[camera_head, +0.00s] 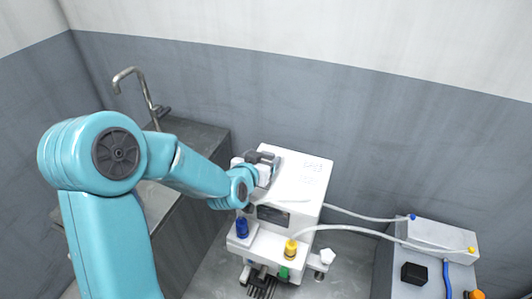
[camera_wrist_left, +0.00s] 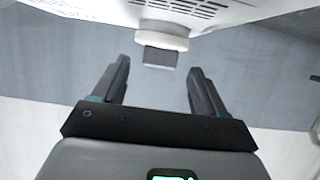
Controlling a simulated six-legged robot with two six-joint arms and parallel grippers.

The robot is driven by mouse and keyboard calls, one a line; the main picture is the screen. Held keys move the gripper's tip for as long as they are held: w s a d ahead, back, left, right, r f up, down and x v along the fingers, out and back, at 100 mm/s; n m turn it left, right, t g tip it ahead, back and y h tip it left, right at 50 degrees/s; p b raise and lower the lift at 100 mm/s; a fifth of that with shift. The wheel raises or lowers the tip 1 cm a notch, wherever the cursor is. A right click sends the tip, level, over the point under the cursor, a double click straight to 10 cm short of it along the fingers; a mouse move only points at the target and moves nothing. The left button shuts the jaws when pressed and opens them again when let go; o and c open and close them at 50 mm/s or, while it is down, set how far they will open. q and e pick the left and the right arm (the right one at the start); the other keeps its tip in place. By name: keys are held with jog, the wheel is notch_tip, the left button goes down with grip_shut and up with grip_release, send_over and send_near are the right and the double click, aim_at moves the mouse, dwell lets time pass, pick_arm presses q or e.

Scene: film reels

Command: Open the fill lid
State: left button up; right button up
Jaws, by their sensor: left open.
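A white box-shaped machine (camera_head: 300,170) stands on the counter, with a dark display window (camera_head: 272,215) in its front. My left gripper (camera_head: 266,160) is at the machine's top left edge, and my own arm hides part of that edge. In the left wrist view, the left gripper (camera_wrist_left: 160,66) is open with nothing between its dark fingers. Beyond the fingertips, a white rounded piece with a grey tab (camera_wrist_left: 161,57) projects from the white machine body (camera_wrist_left: 230,10). I cannot tell for sure whether this is the fill lid. My right gripper is not in view.
Blue (camera_head: 242,228), yellow (camera_head: 291,248) and green (camera_head: 283,272) fittings sit at the machine's front. Pale hoses (camera_head: 365,232) run right to a white unit (camera_head: 430,235). A sink tap (camera_head: 145,92) stands behind my arm. A grey wall is behind the machine.

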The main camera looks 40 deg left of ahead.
aim_at(267, 155)
pick_arm(q)
jog(key=shift+x, duration=1)
jog(key=shift+w+a+f, duration=0.15)
jog(key=shift+w+f, duration=0.05)
jog(key=shift+w, duration=0.3)
jog(key=shift+s+r, duration=0.1)
jog(key=shift+c, duration=1.3)
grip_shut()
